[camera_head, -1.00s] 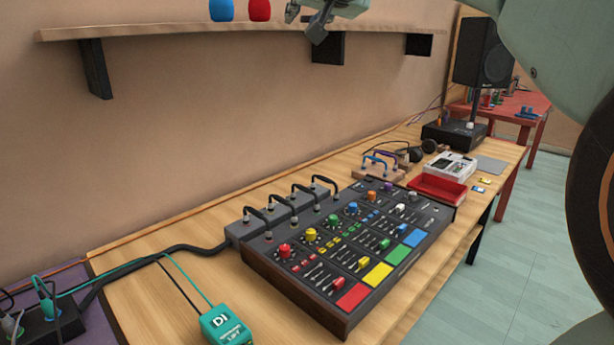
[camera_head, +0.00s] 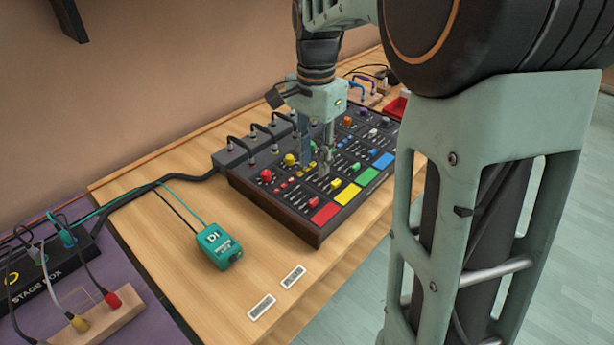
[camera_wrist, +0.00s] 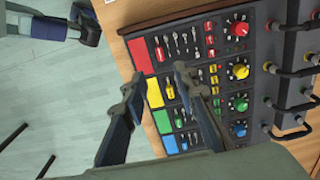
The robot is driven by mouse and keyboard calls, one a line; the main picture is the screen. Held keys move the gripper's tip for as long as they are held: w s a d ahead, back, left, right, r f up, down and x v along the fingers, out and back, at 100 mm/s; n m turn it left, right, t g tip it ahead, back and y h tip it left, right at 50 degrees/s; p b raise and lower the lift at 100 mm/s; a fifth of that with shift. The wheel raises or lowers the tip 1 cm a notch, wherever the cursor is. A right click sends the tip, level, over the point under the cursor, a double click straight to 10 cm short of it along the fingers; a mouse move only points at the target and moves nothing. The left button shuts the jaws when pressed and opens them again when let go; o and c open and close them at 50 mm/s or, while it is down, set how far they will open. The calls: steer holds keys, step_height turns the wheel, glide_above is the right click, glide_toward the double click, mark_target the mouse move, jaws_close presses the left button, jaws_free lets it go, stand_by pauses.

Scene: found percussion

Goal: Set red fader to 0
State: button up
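The mixer (camera_head: 262,206) is a dark console with coloured rows. Its red fader (camera_head: 313,202) is a small red cap near the red pad (camera_head: 325,212), at the console's near end. The red fader also shows in the wrist view (camera_wrist: 159,53), just beside the red pad (camera_wrist: 141,57). My gripper (camera_head: 315,166) hangs above the console, pointing down, with its fingers apart and nothing between them. In the wrist view my gripper (camera_wrist: 158,78) has its fingertips near the red and yellow rows. The yellow fader (camera_wrist: 170,91) shows there too. Exact height above the panel cannot be told.
A teal DI box (camera_head: 219,246) and two white labels (camera_head: 262,307) lie on the wooden table left of and in front of the mixer. Black cable handles (camera_head: 240,149) stand along the mixer's back. A stage box (camera_head: 40,285) with plugs is at far left.

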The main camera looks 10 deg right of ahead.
mark_target(313, 201)
step_height(313, 201, down, 11)
steer(key=shift+r+b, duration=0.1)
steer(key=shift+b, duration=0.8)
steer(key=shift+c, duration=0.4)
jaws_close()
